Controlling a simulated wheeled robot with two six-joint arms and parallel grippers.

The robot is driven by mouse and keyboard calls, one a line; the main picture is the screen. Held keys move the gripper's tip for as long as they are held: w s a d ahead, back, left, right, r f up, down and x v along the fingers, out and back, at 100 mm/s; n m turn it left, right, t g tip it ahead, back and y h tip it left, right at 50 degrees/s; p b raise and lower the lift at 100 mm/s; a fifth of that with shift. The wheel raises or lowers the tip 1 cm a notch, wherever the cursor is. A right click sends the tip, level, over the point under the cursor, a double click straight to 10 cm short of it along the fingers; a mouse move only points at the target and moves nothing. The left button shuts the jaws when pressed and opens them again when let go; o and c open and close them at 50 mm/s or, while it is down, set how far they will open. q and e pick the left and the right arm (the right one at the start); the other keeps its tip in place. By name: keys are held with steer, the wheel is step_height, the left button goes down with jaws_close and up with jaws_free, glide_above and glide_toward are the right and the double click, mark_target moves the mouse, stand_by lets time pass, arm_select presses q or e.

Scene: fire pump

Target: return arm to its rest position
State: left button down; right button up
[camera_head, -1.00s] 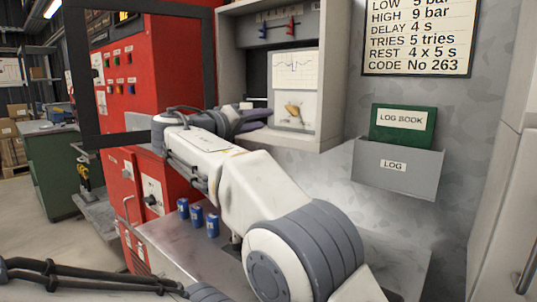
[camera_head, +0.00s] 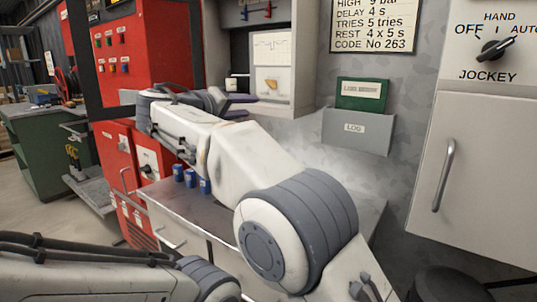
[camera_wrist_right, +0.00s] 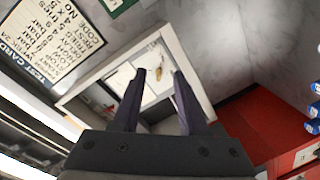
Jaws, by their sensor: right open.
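My right arm stretches from the lower right across the picture in the head view. Its gripper (camera_head: 244,105) is at the far end, in front of the grey open-fronted cabinet (camera_head: 301,70). The dark fingers are apart, and nothing shows between them. In the right wrist view the two fingers (camera_wrist_right: 159,74) are spread, with the cabinet's white frame and a pale sheet beyond them. My left arm crosses the bottom left corner of the head view; its gripper is out of the picture.
A bench (camera_head: 213,214) with blue cans (camera_head: 191,180) lies beneath the right arm. The red panel (camera_head: 152,60) stands at left. A log holder (camera_head: 357,132) with a green book (camera_head: 361,94) is on the wall. A cabinet with a JOCKEY switch (camera_head: 494,48) stands at right.

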steer(key=s+d+f+n+g+y, duration=0.25)
steer(key=s+f+g+y, duration=0.2)
steer(key=s+f, duration=0.7)
steer(key=s+d+f+n+g+y, duration=0.25)
steer(key=s+d+f+g, duration=0.2)
steer(key=s+f, duration=0.75)
steer(key=s+d+f+m+g+y, duration=0.1)
steer(key=s+f+g+y, duration=0.1)
steer(key=s+f, duration=0.45)
steer(key=s+d+f+m+g+y, duration=0.1)
steer(key=s+d+f+g, duration=0.2)
steer(key=s, duration=0.7)
step_height(320, 180, up, 22)
steer(key=p, duration=2.3)
steer(key=shift+s+a, duration=0.25)
steer(key=shift+a, duration=0.15)
